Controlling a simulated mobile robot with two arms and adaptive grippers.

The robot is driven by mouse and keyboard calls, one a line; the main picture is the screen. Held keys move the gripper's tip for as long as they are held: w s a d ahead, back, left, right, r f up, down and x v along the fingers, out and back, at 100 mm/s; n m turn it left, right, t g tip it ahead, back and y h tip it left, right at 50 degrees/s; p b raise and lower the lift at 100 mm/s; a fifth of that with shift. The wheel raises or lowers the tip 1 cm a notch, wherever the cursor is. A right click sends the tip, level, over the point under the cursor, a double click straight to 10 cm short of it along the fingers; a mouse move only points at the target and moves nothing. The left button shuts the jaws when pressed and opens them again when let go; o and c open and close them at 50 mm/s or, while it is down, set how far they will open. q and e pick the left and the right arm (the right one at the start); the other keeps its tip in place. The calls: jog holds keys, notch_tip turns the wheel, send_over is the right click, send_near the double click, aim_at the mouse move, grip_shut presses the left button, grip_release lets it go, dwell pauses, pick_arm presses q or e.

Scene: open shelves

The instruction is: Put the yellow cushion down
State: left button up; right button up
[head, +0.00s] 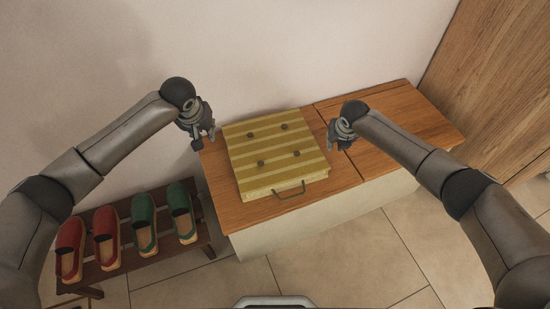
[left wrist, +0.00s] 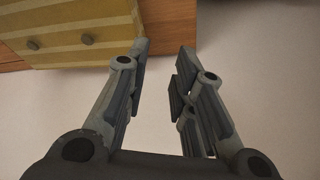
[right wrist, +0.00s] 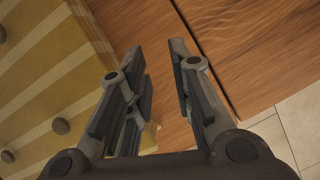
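The yellow striped cushion (head: 272,152), with several dark buttons on top, lies flat on the wooden bench top (head: 236,211). The cushion also shows in the left wrist view (left wrist: 70,30) and the right wrist view (right wrist: 50,75). My left gripper (head: 203,137) is beside the cushion's left back corner, apart from it; its fingers (left wrist: 160,75) are open with nothing between them. My right gripper (head: 334,136) is just off the cushion's right side, over the bench top; its fingers (right wrist: 158,75) are open and empty.
A low rack (head: 155,254) with red shoes (head: 106,238) and green shoes (head: 145,225) stands left of the bench. A dark handle (head: 288,192) shows at the cushion's front edge. A wooden panel (head: 490,80) rises at the right. The bench's right part (head: 405,120) is clear.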

jog(key=shift+s+r, duration=0.1)
jog(key=shift+r, duration=0.15)
pick_arm(q)
jog(key=shift+s+r, duration=0.25)
jog(key=shift+r, duration=0.3)
pick_arm(e)
jog(key=v, duration=1.1)
jog(key=shift+r, duration=0.25)
jog(key=shift+s, duration=0.15)
